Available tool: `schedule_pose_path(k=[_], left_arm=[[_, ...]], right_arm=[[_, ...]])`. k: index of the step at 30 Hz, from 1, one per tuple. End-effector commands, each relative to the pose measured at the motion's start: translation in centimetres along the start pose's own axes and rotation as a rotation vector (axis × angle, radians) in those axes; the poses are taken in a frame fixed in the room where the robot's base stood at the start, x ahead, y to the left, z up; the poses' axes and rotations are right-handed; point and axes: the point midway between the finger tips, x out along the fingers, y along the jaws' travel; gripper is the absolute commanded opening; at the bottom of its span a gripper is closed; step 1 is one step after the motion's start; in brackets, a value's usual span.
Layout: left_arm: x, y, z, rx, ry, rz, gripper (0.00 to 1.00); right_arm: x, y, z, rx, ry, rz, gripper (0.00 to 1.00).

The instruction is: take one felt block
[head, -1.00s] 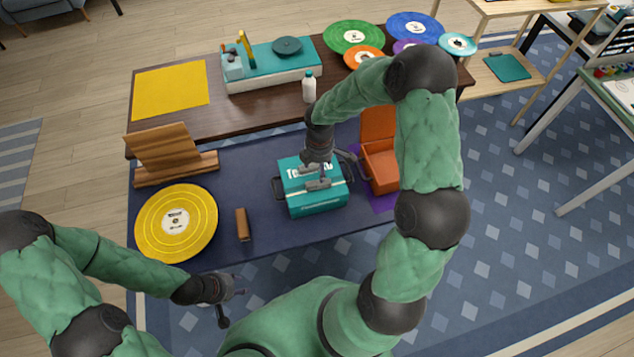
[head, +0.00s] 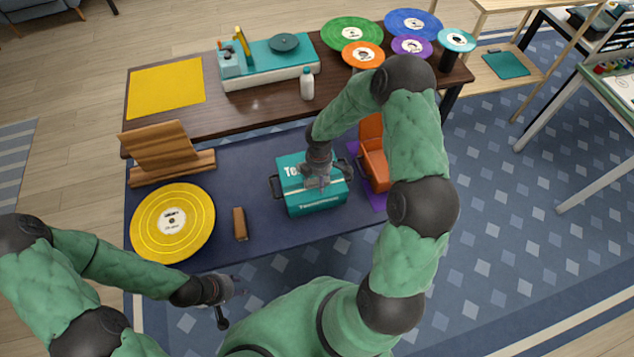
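A small brown block (head: 240,224), which looks like the felt block, lies on the dark blue mat, right of the yellow record. Its underside is hidden. My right gripper (head: 320,182) is over the top of a teal box (head: 316,203) with white lettering. Its fingers overlap the box top, and I cannot tell whether they touch or hold anything. My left gripper (head: 231,304) is off the table's front edge, below the block in the picture, with its fingers apart and empty.
A yellow record (head: 190,222) and a wooden stand (head: 160,150) are left of the block. A white bottle (head: 307,86) and turntable (head: 268,68) stand behind. The mat around the block is clear.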

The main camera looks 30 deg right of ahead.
Motion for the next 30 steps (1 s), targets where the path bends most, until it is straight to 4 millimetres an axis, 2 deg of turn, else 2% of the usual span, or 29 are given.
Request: schedule_pose_path(k=[1, 3, 4, 15, 20, 26, 30], left_arm=[[0.0, 0.0, 0.0, 0.000, 0.000, 0.000, 0.40], [0.0, 0.0, 0.0, 0.000, 0.000, 0.000, 0.40], [0.0, 0.0, 0.0, 0.000, 0.000, 0.000, 0.40], [0.0, 0.0, 0.0, 0.000, 0.000, 0.000, 0.40], [-0.2, 0.1, 0.0, 0.000, 0.000, 0.000, 0.40], [-0.9, 0.3, 0.0, 0.000, 0.000, 0.000, 0.40], [-1.3, 0.5, 0.1, 0.000, 0.000, 0.000, 0.40]], right_arm=[[0.0, 0.0, 0.0, 0.000, 0.000, 0.000, 0.46], [0.0, 0.0, 0.0, 0.000, 0.000, 0.000, 0.26], [0.0, 0.0, 0.0, 0.000, 0.000, 0.000, 0.23], [-0.1, 0.0, 0.0, -0.001, 0.000, 0.000, 0.22], [-0.7, 0.0, 0.0, -0.001, 0.000, 0.001, 0.22], [-3.2, 0.1, 0.0, -0.001, 0.000, 0.003, 0.22], [-5.6, -1.1, -1.7, -0.005, 0.000, 0.002, 0.22]])
